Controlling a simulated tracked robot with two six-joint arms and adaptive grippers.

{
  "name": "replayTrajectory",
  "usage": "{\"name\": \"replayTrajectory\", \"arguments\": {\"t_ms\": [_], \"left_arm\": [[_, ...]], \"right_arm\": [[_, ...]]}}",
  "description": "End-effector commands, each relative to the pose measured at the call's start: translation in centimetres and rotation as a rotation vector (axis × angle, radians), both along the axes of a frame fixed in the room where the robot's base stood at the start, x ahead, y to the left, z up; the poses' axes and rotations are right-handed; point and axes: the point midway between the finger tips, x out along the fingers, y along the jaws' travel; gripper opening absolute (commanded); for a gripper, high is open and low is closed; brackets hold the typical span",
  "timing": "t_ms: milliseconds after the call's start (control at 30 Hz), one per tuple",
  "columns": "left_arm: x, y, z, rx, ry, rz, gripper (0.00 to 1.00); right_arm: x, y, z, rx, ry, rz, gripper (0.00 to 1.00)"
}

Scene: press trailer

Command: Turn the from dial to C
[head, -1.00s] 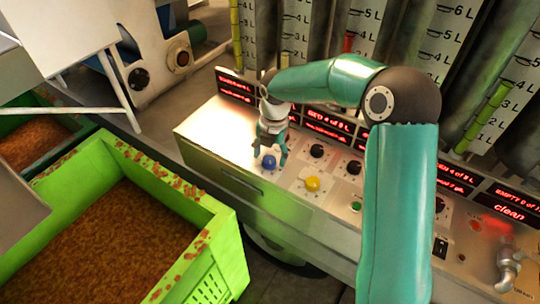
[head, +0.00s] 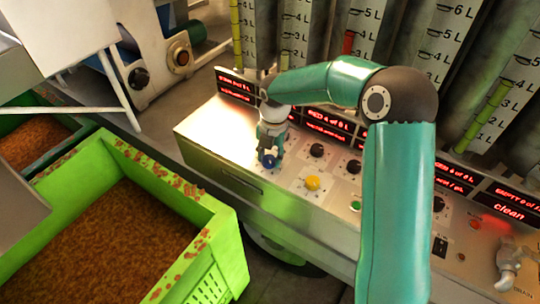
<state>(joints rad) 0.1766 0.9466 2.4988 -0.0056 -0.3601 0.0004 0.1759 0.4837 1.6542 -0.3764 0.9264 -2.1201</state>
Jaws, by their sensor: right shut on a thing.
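A control panel (head: 230,152) carries several knobs and buttons. The fingers hide part of this knob. Two black dials (head: 317,150) (head: 354,167) sit to the right of it, apart from the gripper. Their markings are too small to read, so I cannot tell which dial is the from dial or where C lies. My left gripper is not in view.
A yellow button (head: 312,183) and a green button (head: 356,205) sit on the panel. Red displays (head: 325,125) and tall marked tanks (head: 425,50) stand behind. A green crate (head: 225,245) stands at front left. A metal tap (head: 508,262) is at far right.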

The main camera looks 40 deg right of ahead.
Motion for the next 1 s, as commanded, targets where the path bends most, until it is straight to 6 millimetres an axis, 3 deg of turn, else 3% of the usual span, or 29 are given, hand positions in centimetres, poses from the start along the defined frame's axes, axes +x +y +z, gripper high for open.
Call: {"name": "replayTrajectory", "arguments": {"t_ms": [267,1000], "left_arm": [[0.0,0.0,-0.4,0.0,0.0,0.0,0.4],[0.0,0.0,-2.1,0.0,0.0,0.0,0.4]], "right_arm": [[0.0,0.0,0.0,0.0,-0.003,-0.101,0.05],[-0.1,0.0,0.0,0.001,-0.005,-0.665,0.05]]}}
